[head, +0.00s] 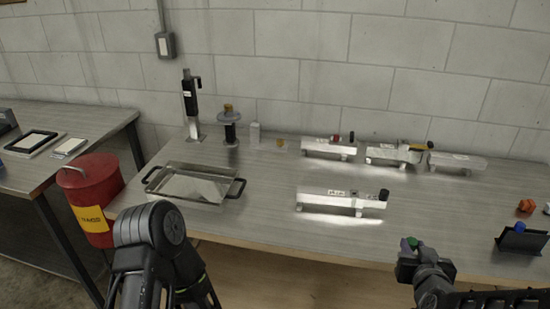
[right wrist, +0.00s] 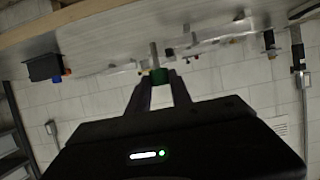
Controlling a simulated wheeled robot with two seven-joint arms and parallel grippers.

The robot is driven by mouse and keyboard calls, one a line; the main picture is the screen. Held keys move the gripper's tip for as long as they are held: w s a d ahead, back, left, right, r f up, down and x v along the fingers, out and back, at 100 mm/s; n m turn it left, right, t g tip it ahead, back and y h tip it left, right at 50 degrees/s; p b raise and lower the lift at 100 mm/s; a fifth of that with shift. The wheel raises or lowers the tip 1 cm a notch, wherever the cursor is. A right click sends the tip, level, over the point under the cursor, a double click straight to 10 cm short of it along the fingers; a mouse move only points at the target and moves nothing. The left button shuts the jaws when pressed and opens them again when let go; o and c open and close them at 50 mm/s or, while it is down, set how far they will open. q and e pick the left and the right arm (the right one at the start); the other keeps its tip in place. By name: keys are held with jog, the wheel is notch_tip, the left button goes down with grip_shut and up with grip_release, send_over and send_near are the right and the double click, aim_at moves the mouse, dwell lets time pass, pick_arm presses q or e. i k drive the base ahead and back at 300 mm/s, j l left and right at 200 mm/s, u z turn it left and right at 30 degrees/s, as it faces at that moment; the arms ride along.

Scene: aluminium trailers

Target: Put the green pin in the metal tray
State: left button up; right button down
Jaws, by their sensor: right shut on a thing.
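The green pin (head: 413,242) is between the fingertips of my right gripper (head: 408,250), which is shut on it in front of the table's front edge, at the lower right of the head view. In the right wrist view the pin's green part (right wrist: 159,76) sits between the two fingers, and a grey shaft sticks out beyond it. The metal tray (head: 190,188) lies on the left part of the table, a shallow pan with a dark handle at each end. It looks empty. My left arm shows in front of the tray, but its gripper is out of view.
Behind the tray are a black upright tool (head: 191,105) and a dark stand (head: 230,128). A dark bin (head: 522,240) is at the right. A red can (head: 92,185) stands left of the table.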

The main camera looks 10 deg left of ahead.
aim_at(197, 198)
jog(key=u, duration=1.85)
jog(key=i+l, duration=0.1)
jog(key=i, duration=1.05)
